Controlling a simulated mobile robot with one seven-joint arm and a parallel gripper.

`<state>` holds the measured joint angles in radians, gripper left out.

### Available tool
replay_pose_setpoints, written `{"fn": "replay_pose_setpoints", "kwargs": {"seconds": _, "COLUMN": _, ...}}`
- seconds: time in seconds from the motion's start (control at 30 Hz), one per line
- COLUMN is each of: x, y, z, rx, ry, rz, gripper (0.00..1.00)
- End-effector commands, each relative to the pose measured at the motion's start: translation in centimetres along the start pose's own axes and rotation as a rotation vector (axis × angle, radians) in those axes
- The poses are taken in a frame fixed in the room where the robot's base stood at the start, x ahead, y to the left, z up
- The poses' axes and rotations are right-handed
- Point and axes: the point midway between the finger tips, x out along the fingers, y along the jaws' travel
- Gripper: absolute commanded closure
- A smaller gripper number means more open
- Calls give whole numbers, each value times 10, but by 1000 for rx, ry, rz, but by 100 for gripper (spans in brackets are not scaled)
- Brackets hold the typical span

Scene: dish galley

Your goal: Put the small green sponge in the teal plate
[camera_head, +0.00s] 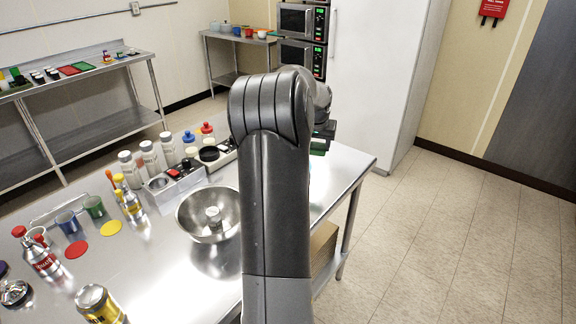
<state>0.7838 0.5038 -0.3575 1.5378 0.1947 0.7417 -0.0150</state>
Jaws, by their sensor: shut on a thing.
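My arm stands across the middle of the view and hides much of the table's right part. My gripper (324,130) shows only in part, just right of the arm's upper end, above the table's far right side. It is shut on the small green sponge (318,147), of which a small green patch shows under the dark gripper. I cannot make out the teal plate; the arm covers the table area below the gripper.
A steel bowl (207,216) stands left of my arm. A condiment caddy (180,187), white bottles (149,157) and a yellow can (98,304) are also on the table. The table's right edge is near the gripper, with open floor (450,230) beyond.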

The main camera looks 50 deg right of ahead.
Motion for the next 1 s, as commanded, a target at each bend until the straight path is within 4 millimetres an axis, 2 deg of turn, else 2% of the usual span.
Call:
{"fn": "replay_pose_setpoints", "kwargs": {"seconds": 0.07, "x": 5, "y": -1, "z": -1, "rx": 7, "ry": -1, "rz": 4, "gripper": 72}}
{"fn": "replay_pose_setpoints", "kwargs": {"seconds": 0.13, "x": 12, "y": -11, "z": 0, "rx": 7, "ry": -1, "rz": 5, "gripper": 72}}
{"fn": "replay_pose_setpoints", "kwargs": {"seconds": 0.4, "x": 51, "y": -71, "z": 1, "rx": 5, "ry": -1, "rz": 5, "gripper": 72}}
{"fn": "replay_pose_setpoints", "kwargs": {"seconds": 0.6, "x": 71, "y": -102, "z": 1, "rx": 7, "ry": 1, "rz": 5, "gripper": 72}}
{"fn": "replay_pose_setpoints", "kwargs": {"seconds": 0.83, "x": 83, "y": -108, "z": 5, "rx": 9, "ry": -1, "rz": 5, "gripper": 72}}
{"fn": "replay_pose_setpoints", "kwargs": {"seconds": 1.0, "x": 107, "y": -108, "z": 15, "rx": 9, "ry": -2, "rz": 5, "gripper": 72}}
